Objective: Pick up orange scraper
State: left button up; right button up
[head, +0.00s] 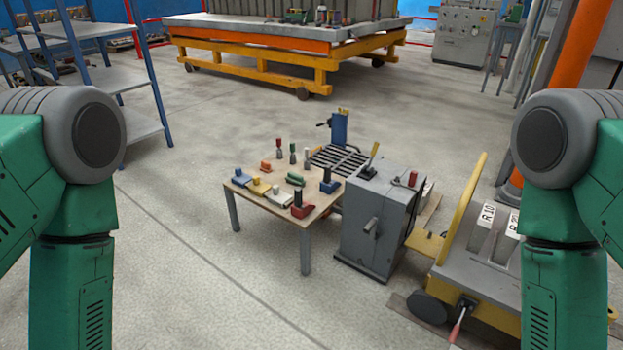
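A small orange tool (265,166) lies near the left back edge of a low wooden worktable (322,202). It looks like the orange scraper, but it is too small to make out its shape fully. Other hand tools lie close around it. Only the upper links of my two green arms show, at the left and right picture edges. Both of my grippers are out of view, and nothing shows touching the orange tool.
A grey cabinet (377,222) stands right of the table, with a yellow-framed cart (480,270) beyond it. A blue-framed shelf (105,76) is at upper left. A yellow wheeled platform (270,72) stands behind. The floor (180,240) left of the table is clear.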

aim_at(266, 166)
jog(key=z, duration=1.85)
jog(key=j+u, duration=0.1)
jog(key=u, duration=2.15)
jog(key=i+j+u, duration=0.1)
jog(key=i+u, duration=0.2)
jog(key=i, duration=0.3)
jog(key=i+u, duration=0.3)
jog(key=i, duration=0.35)
jog(key=i+l+u, duration=0.3)
jog(key=i, duration=0.3)
jog(key=i+j+u, duration=0.1)
jog(key=i, duration=0.6)
jog(key=i+j+u, duration=0.1)
jog(key=i, duration=0.55)
